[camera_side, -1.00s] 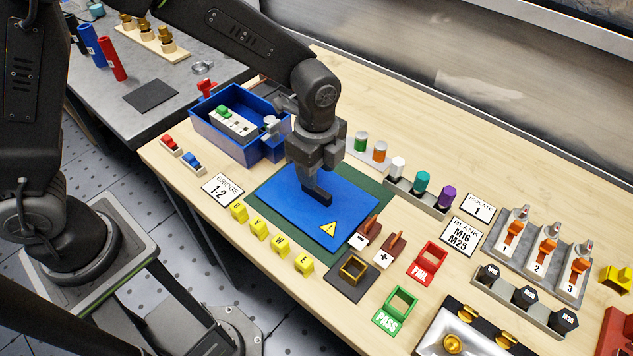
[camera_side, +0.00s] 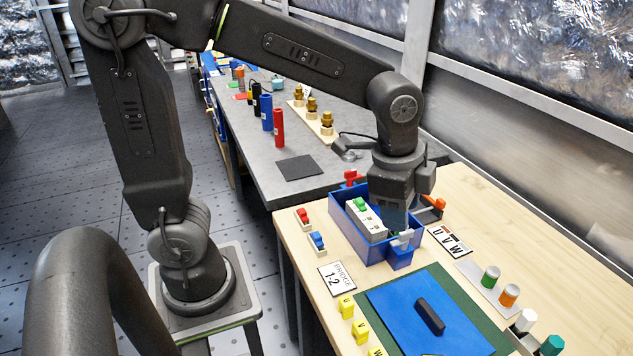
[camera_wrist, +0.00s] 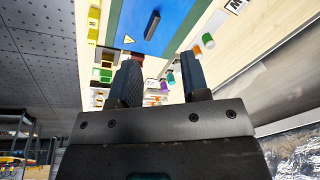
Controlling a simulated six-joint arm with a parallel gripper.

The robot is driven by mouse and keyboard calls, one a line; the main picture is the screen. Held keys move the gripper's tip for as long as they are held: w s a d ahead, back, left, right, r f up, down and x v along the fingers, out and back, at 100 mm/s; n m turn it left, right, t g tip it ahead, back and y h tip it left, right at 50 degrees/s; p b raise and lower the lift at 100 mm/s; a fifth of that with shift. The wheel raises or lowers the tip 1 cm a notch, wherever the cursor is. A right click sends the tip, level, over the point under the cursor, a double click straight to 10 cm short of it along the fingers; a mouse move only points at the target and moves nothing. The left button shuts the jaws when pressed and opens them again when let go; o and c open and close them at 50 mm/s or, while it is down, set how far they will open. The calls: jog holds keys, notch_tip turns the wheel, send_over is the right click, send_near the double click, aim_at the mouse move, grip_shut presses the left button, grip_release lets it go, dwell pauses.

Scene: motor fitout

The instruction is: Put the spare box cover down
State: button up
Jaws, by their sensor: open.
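The spare box cover is a flat blue plate (camera_side: 392,312) with a black bar handle (camera_side: 430,316). It lies flat on the green mat (camera_side: 468,308) on the wooden bench; its near part is cut off by the side view's lower edge. The cover (camera_wrist: 180,14) also shows at the top of the wrist view, with its yellow warning label. My gripper (camera_side: 396,222) is away from the cover, over the blue box. In the wrist view its two fingers (camera_wrist: 162,85) are apart with nothing between them. The fingertips are partly hidden in the side view.
The open blue box (camera_side: 362,244) holds a white block with a green part. A UVW card (camera_side: 450,241) and a Bridge 1-2 card (camera_side: 337,279) lie nearby. Yellow lettered blocks (camera_side: 347,306) line the mat's left side. Coloured cylinders (camera_side: 491,277) stand to its right.

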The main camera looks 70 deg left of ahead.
jog(key=s+a+r+n+t, duration=0.2)
jog(key=s+a+n, duration=0.5)
jog(key=s+n, duration=0.4)
jog(key=shift+s+a+r+t, duration=0.2)
jog(key=shift+a+r+t, duration=0.2)
jog(key=shift+t, duration=0.3)
